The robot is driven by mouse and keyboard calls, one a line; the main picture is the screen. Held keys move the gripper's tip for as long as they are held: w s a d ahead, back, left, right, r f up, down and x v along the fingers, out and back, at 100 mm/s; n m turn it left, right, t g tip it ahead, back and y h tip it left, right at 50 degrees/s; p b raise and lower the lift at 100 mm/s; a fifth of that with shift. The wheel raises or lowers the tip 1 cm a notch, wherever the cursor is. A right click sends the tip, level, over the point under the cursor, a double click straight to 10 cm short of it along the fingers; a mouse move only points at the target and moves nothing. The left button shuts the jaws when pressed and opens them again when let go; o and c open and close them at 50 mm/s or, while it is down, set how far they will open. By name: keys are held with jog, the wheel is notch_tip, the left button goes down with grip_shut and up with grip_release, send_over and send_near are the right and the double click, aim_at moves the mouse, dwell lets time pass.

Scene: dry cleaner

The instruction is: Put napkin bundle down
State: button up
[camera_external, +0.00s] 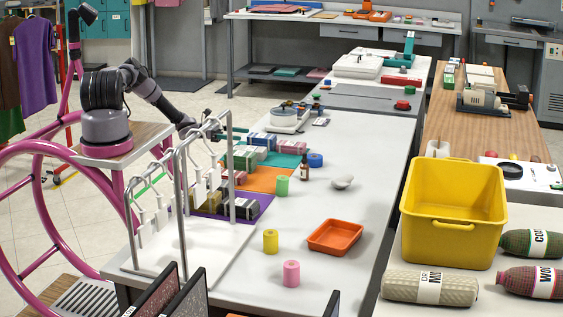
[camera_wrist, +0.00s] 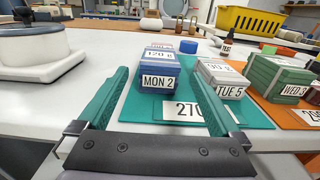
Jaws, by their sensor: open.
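My gripper (camera_wrist: 159,72) is open, its two green fingers spread wide. A blue napkin bundle labelled MON 2 (camera_wrist: 158,68) sits on the teal mat (camera_wrist: 140,105), ahead of and between the fingers with gaps on both sides. More blue-and-white bundles (camera_wrist: 160,54) are behind it; whether they are stacked or in a row is hard to tell. A pale bundle labelled TUE 5 (camera_wrist: 222,80) is to the right on the same mat. In the external view the arm reaches the table's left edge, and the metal rack partly hides my gripper.
Green bundles marked WED 3 (camera_wrist: 280,75) sit on an orange mat (camera_wrist: 303,116). A metal rack (camera_external: 182,200) stands near the arm. Free white tabletop lies around an orange tray (camera_external: 336,237).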

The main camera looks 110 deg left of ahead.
jog(key=shift+s, duration=0.25)
jog(key=w+d+r+m+g+h, duration=0.4)
jog(key=w+d+r+m+g, duration=0.1)
jog(key=w+d+r+m, duration=0.45)
jog(key=w+d+r+m+g+h, duration=0.3)
jog(key=w+d+r+m+g, duration=0.4)
jog(key=w+d, duration=0.4)
jog(key=w+d+r+m+g+y, duration=0.25)
jog(key=w+d+r+m, duration=0.2)
jog(key=d+r, duration=0.6)
jog(key=s+d+r+m+g+y, duration=0.1)
jog(key=s+d+r+m+y, duration=0.1)
jog(key=d+r+m, duration=0.45)
jog(key=s+d+r+m+g+y, duration=0.1)
jog(key=s+d+r+m+y, duration=0.15)
jog(key=d+r, duration=0.7)
jog(key=s+d+r+m+t+y, duration=0.1)
jog(key=s+d+r+m+t, duration=0.1)
jog(key=s+d+m, duration=0.3)
jog(key=s+d+r+m+t+y, duration=0.1)
jog(key=s+d+r+m+t, duration=0.1)
jog(key=s+d+m, duration=0.3)
jog(key=s+d+t, duration=0.1)
jog(key=s+d, duration=0.2)
jog(key=s, duration=0.2)
jog(key=shift+d+r+t, duration=0.15)
jog(key=shift+r+t, duration=0.2)
